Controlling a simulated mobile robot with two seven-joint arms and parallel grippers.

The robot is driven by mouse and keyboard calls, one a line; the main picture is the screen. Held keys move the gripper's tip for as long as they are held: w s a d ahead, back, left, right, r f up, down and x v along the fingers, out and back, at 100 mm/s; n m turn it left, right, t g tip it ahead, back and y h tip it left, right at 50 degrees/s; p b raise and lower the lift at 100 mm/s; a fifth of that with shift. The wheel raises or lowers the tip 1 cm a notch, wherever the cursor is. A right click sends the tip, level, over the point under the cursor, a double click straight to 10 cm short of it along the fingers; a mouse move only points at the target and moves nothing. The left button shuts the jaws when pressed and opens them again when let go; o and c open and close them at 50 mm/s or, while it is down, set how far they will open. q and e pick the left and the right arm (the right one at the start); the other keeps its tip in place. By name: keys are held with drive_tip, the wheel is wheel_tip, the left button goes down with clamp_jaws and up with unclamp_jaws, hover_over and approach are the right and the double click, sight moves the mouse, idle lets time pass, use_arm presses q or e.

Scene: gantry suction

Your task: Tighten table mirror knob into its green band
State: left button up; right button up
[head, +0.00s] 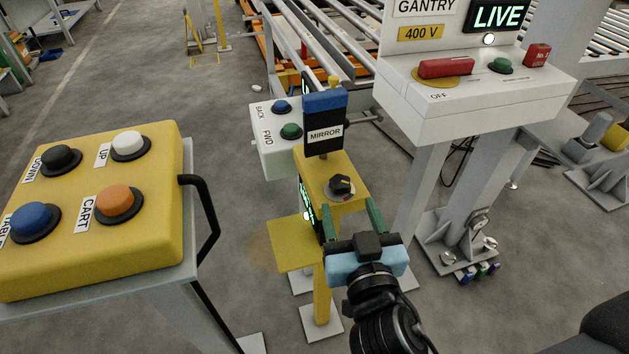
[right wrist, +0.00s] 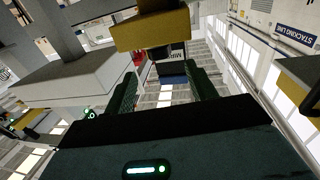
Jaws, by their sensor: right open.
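The mirror knob (head: 342,183) is a black knob on a pale dial, on top of the yellow stand (head: 318,170) below the MIRROR sign (head: 325,134). A little red shows on the dial; I cannot make out a green band. My right gripper (head: 349,207) is open, its green fingers on the near side of the knob, one toward each side. They look apart from the knob; nothing is between them. In the right wrist view the fingers (right wrist: 165,88) are spread toward the yellow stand (right wrist: 152,30) and the sign; the knob is not clear there. My left gripper is not in view.
A yellow button box (head: 160,185) with a black handle stands left. A white BACK/FWD box (head: 277,150) sits behind the stand. The white gantry panel (head: 480,95) with a red switch is at right. A yellow plate (head: 290,244) sticks out low.

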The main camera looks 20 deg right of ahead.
sight(343, 188)
drive_tip(key=shift+r, duration=0.1)
drive_tip(key=shift+w, duration=0.1)
drive_tip(key=w, duration=0.5)
drive_tip(key=w+d+p, duration=0.1)
drive_tip(key=w, duration=0.1)
drive_tip(key=shift+w, duration=0.3)
